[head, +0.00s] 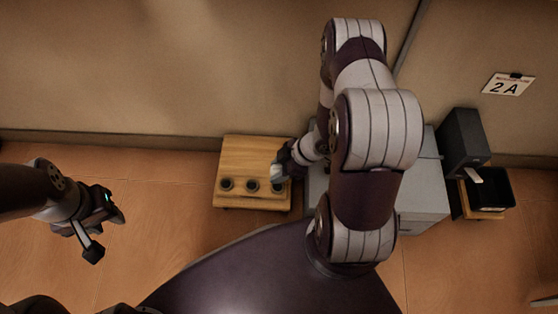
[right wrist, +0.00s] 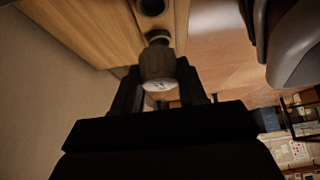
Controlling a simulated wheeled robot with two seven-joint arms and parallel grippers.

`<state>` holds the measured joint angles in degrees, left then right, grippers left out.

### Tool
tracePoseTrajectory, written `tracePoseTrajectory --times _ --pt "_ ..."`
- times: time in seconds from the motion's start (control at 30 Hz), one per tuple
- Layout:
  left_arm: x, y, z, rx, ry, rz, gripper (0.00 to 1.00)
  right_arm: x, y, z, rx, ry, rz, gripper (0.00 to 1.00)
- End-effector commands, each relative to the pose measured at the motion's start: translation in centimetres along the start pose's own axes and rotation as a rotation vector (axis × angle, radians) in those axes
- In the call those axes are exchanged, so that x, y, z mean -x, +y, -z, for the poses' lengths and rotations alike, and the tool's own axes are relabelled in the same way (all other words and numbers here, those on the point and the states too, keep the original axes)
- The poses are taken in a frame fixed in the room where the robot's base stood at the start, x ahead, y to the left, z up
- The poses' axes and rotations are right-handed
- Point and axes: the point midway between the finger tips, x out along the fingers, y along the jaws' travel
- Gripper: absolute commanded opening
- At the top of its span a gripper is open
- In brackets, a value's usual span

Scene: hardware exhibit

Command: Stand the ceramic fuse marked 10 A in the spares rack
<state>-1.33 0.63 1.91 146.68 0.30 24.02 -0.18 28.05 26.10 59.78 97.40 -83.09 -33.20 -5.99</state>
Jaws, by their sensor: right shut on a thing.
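The wooden spares rack (head: 252,152) stands by the wall, with a row of dark round holes along its front edge. My left gripper (head: 106,234) is open and empty, left of the rack.
A grey cabinet (head: 423,204) stands right of the rack, partly hidden by my right arm. Beyond it are a dark box (head: 463,140) and a black tray (head: 495,188). A "2 A" sign (head: 508,85) hangs on the wall. Floor between my left gripper and the rack is clear.

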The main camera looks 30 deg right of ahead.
Motion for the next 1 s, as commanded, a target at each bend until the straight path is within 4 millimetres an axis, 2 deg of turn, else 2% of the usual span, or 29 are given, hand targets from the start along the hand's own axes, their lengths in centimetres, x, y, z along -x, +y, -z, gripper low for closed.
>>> tracePoseTrajectory --times 0.47,0.63,1.0 --pt "-5.3 0.0 -0.6 0.000 0.000 0.000 0.38 -3.8 0.0 -2.5 -0.003 -0.003 0.000 0.07" --pt "-5.3 0.0 -0.6 0.000 0.000 0.000 0.38 -4.4 0.0 -2.9 -0.005 -0.002 -0.001 0.07" --pt "-5.2 0.0 -0.6 0.000 0.001 0.000 0.38 -4.4 0.1 -2.9 -0.003 -0.002 -0.002 0.07"
